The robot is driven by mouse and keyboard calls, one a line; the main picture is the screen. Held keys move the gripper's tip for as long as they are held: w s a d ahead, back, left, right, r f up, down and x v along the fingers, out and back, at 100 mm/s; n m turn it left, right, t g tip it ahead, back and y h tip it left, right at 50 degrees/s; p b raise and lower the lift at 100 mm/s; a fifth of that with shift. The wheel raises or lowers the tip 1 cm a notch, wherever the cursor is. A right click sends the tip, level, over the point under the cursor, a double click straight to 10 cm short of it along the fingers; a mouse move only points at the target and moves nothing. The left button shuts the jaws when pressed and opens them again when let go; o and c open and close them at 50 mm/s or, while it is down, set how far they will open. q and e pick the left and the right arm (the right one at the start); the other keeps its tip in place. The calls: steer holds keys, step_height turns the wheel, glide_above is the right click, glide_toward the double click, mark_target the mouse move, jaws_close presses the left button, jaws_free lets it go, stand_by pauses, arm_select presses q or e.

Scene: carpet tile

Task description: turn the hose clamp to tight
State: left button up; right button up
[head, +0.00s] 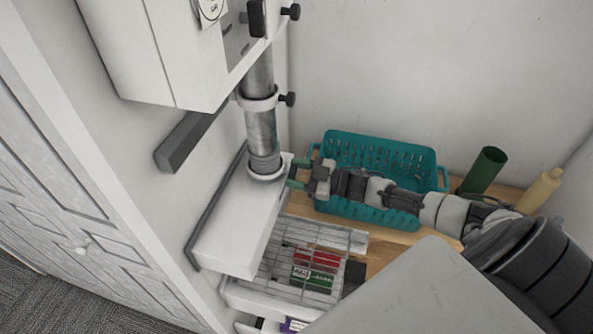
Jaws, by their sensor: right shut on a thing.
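A grey metal pipe (262,128) runs down from a white cabinet to a white shelf-like box. An upper collar (260,101) with a black knob (290,99) rings the pipe. A lower ring, seemingly the hose clamp (266,170), sits at the pipe's foot. My right gripper (297,174) reaches in from the right, just right of that ring, with its jaws closed. It appears to hold the clamp's knob or handle, which the fingers hide. Whether the clamp is loose or tight cannot be seen. My left gripper is out of view.
A teal basket (385,150) stands behind and below my right arm. A green cup (482,170) and a tan bottle (540,190) stand at the right. A wire rack (335,238) with red and green boxes lies below. A dark grey bar (184,142) juts left of the pipe.

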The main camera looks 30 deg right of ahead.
steer(key=shift+m+p, duration=0.3)
steer(key=shift+m, duration=1.7)
steer(key=shift+f, duration=0.1)
steer(key=o, duration=0.9)
steer(key=shift+b+v, duration=1.15)
steer(key=shift+v, duration=4.3)
